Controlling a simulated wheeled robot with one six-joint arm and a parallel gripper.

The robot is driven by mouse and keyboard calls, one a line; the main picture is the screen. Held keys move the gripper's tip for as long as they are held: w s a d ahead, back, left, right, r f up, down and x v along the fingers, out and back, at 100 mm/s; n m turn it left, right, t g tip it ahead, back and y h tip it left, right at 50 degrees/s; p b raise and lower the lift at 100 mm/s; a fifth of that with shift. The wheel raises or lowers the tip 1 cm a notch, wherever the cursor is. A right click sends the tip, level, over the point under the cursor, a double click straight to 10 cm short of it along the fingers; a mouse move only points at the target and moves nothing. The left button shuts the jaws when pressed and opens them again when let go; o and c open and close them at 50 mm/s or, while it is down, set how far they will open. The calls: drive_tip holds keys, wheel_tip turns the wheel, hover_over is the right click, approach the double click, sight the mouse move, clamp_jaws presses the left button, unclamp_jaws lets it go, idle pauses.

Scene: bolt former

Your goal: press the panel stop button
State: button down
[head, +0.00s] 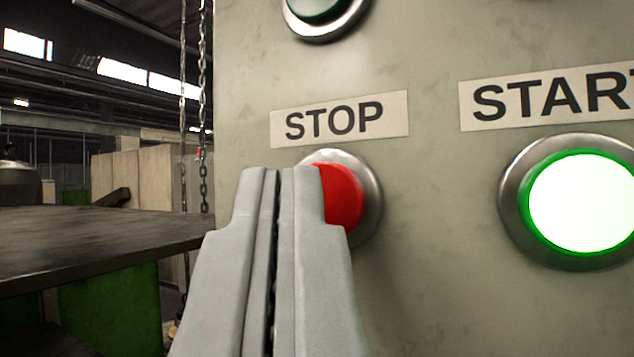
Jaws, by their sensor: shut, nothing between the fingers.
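The red stop button (343,195) sits in a round metal collar on the grey-green panel (440,290), below a STOP label (339,119). My gripper (281,172) is shut and empty, its fingers side by side. Its fingertips overlap the left part of the stop button in the head view and hide that part. I cannot tell whether the tips touch the button.
A lit START button (582,203), white with a green rim, is to the right under a START label (550,96). A dark green button (316,8) is above. A dark tabletop (90,240) stands at left, with a hanging chain (203,110) beside the panel.

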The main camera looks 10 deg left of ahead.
drive_tip(key=shift+w, duration=0.15)
idle(0.3)
drive_tip(key=shift+w+d, duration=0.15)
drive_tip(key=shift+w, duration=0.15)
drive_tip(key=shift+s, duration=0.45)
drive_tip(key=shift+a, duration=0.2)
drive_tip(key=shift+s+a, duration=0.3)
drive_tip(key=shift+s, duration=0.65)
drive_tip(key=shift+s+a, duration=0.3)
drive_tip(key=shift+s, duration=0.65)
drive_tip(key=shift+s+a, duration=0.3)
drive_tip(key=shift+s, duration=0.65)
